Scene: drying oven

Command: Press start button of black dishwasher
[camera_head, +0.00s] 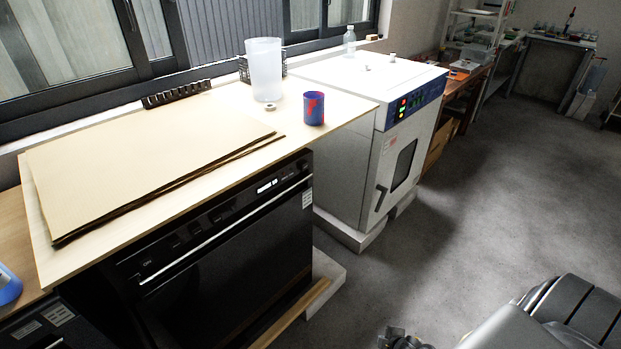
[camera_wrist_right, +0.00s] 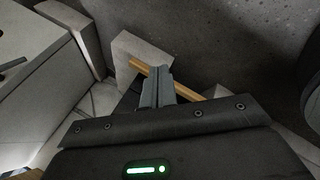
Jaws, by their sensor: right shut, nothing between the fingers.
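The black dishwasher (camera_head: 235,250) stands under a wooden board at the lower left of the head view. Its front panel has a lit display (camera_head: 267,186), several dark buttons and a long silver handle bar. I cannot tell which button is the start button. My right gripper (camera_head: 402,337) shows only in part at the bottom edge of the head view, well to the right of the dishwasher and apart from it. In the right wrist view the gripper (camera_wrist_right: 158,78) has its fingers together, with nothing held. My left gripper is in neither view.
A white drying oven (camera_head: 372,160) stands right of the dishwasher. The board (camera_head: 75,245) above carries brown sheets, a blue and red cup (camera_head: 314,108) and a clear container (camera_head: 264,70). A pale block and a wooden strip (camera_head: 292,318) lie low before the dishwasher. Grey floor is free at right.

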